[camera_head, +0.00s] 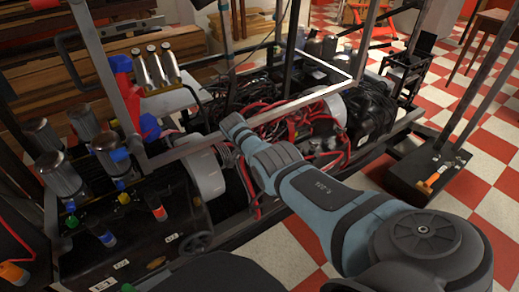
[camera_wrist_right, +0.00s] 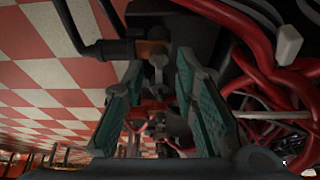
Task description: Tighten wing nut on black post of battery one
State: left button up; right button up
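In the right wrist view my right gripper (camera_wrist_right: 159,80) is open, with its two teal-padded fingers apart. A small grey metal piece (camera_wrist_right: 157,65), which looks like the wing nut, shows between the fingertips. I cannot tell whether the fingers touch it. Just beyond it is an orange-brown band (camera_wrist_right: 151,48) beside a black block (camera_wrist_right: 175,22), which may be the battery. In the head view my right arm reaches from the lower right into the machine, and its gripper is hidden there. My left gripper is not in view.
Red cables (camera_wrist_right: 270,70) and a grey connector (camera_wrist_right: 288,43) crowd the right side of the wrist view. In the head view a metal frame (camera_head: 250,112) crosses close to my arm. Metal cylinders (camera_head: 60,172) stand at left. Checkered floor (camera_head: 485,150) is open at right.

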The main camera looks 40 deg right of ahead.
jog(key=shift+r, duration=0.1)
jog(key=v, duration=1.1)
jog(key=shift+a+r, duration=0.15)
jog(key=shift+r, duration=0.25)
